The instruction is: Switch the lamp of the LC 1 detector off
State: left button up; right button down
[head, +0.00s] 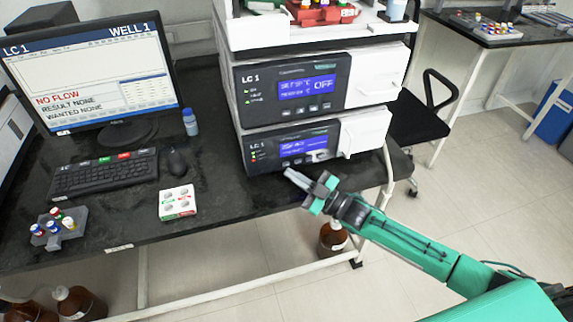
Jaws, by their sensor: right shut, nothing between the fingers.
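The LC 1 stack has two modules with dark front panels. The upper LC 1 module (247,87) has a blue display that reads OFF in large letters. The lower LC 1 module (260,158) also has a blue display, whose text is too small to read. Small green and red indicators show at the left of its panel. My right gripper (289,174) is shut and empty, just in front of and below the lower module's panel. I cannot tell whether it touches the panel. My left gripper is not in view.
A monitor (70,90) reads LC 1, WELL 1 and NO FLOW. A keyboard (100,176), mouse (177,162), white box (177,203), vial rack (65,236) and small blue bottle (190,122) stand on the black bench. A brown bottle (333,237) stands below the bench edge.

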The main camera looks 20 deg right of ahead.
jog(key=shift+w, duration=0.1)
dwell(0.5)
jog(key=shift+w, duration=0.35)
dwell(0.3)
